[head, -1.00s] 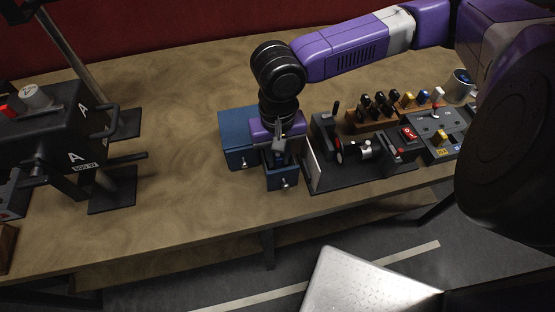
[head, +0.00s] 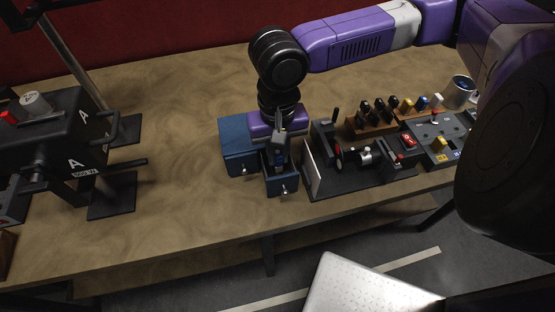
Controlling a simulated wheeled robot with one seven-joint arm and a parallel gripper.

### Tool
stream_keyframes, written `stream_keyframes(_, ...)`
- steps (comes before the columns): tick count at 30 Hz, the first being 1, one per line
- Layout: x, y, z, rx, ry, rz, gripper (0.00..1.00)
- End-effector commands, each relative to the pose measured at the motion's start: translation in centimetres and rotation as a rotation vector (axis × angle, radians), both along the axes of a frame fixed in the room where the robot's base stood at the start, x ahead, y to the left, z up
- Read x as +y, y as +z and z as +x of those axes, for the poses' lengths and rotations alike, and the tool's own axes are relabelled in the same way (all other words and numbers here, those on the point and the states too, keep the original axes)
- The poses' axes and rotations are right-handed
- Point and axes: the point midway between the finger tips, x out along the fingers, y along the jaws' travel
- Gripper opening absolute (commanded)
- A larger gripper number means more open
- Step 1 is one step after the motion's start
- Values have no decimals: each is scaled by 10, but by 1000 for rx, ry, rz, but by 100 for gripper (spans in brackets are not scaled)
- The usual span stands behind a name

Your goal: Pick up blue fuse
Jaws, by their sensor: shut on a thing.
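My gripper (head: 280,158) points down over the open drawer of a small blue cabinet (head: 237,140). Its fingers are shut on a small, dark blue piece, which looks like the blue fuse (head: 280,161); its outline is partly hidden by the fingers. The piece hangs at the open drawer (head: 283,187), and I cannot tell whether its lower end is clear of the drawer walls. Another blue-topped piece (head: 422,102) stands in the wooden rack to the right, apart from my gripper.
The wooden rack (head: 372,127) holds several black, yellow and white-topped pieces. A black fixture (head: 365,178) with an upright plate stands close right of the drawer. A switch panel (head: 440,128) and mug (head: 461,88) lie farther right. Black apparatus (head: 75,130) stands left; the table between is clear.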

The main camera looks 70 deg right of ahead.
Motion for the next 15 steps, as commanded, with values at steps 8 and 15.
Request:
stream_keyframes(8, -1, 76, 1, -5, 0, -2, 0)
stream_keyframes(15, 0, 132, 1, -3, 1, -2, 0)
